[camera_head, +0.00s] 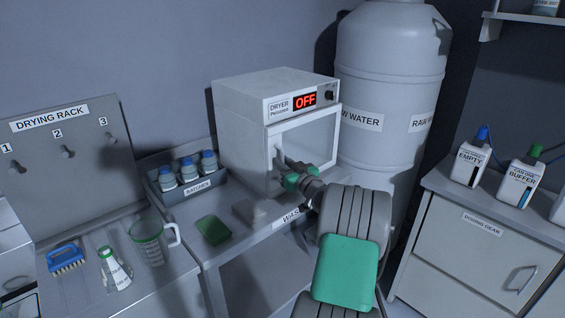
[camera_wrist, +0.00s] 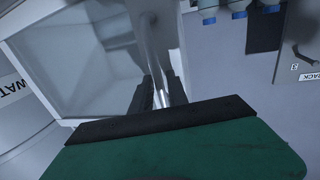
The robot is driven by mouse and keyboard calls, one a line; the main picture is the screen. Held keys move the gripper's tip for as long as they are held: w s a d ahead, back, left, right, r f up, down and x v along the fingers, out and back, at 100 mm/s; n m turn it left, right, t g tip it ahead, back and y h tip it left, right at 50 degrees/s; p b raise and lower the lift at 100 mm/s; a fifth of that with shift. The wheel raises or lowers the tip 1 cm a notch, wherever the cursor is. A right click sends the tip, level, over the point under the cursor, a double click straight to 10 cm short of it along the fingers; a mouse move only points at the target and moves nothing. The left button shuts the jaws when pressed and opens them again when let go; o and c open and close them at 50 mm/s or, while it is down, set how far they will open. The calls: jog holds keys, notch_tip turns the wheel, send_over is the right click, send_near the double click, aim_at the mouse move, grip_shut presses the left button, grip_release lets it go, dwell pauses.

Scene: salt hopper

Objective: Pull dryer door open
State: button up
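The white dryer (camera_head: 243,137) stands on the bench with a red OFF display (camera_head: 305,100) on its front. Its dryer door (camera_head: 312,137) has a glass pane and looks shut or nearly shut. The vertical bar handle (camera_head: 278,158) is on the door's left side. My gripper (camera_head: 287,172) is at the lower part of this handle. In the wrist view the handle (camera_wrist: 154,50) runs between the two dark fingers of my gripper (camera_wrist: 158,92), which look closed on it. The fingertips are mostly hidden in the head view.
A tray of blue-capped bottles (camera_head: 190,188) stands left of the dryer. A green pad (camera_head: 213,230) lies in front. The large water tank (camera_head: 388,80) stands close on the right. A cabinet (camera_head: 480,240) is at the far right, with floor between it and the bench.

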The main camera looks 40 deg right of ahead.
jog(key=shift+c, duration=0.6)
grip_shut()
dwell(0.7)
